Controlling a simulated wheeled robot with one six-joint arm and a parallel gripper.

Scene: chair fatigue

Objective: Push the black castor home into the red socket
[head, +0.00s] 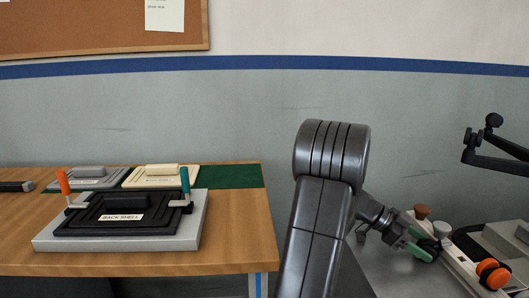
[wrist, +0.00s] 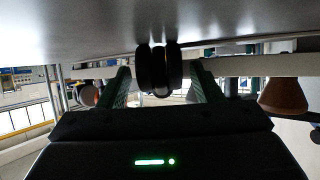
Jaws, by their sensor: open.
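The black castor (wrist: 158,72) shows in the wrist view, with its dark twin wheels between the two green fingers of my gripper (wrist: 161,69). The fingers stand on either side of it with a visible gap. In the head view my gripper (head: 420,244) is at the right, low over the grey bench, with its green fingers open. The castor is hard to pick out there beside the fingers. I cannot make out a red socket in either view.
A wooden table (head: 240,235) with a black BACK SHELL part (head: 123,204) stands left. A black jointed arm (head: 495,150) is at right.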

